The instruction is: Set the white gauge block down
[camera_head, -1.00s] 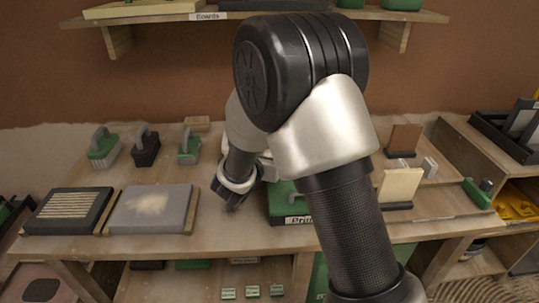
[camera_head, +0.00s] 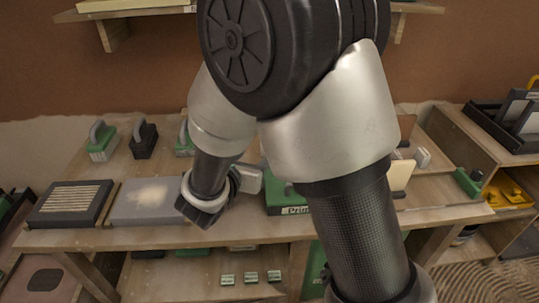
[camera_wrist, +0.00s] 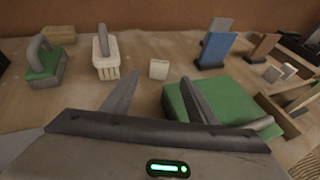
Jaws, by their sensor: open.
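A small white block (camera_wrist: 159,69), which looks like the white gauge block, rests on the wooden bench in the wrist view. My gripper (camera_wrist: 160,84) is open and empty. Its two fingers are spread apart, with the block just beyond their tips and in the gap between them, seemingly not touching. In the head view my arm hides the block, and the fingers cannot be made out there.
A green box (camera_wrist: 215,108) lies close by my right finger. A pale brush (camera_wrist: 107,58) and a green-based tool (camera_wrist: 45,65) stand to the left. A blue plate on a stand (camera_wrist: 217,47) and small pale blocks (camera_wrist: 272,73) are to the right. A shelf (camera_head: 130,12) hangs above.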

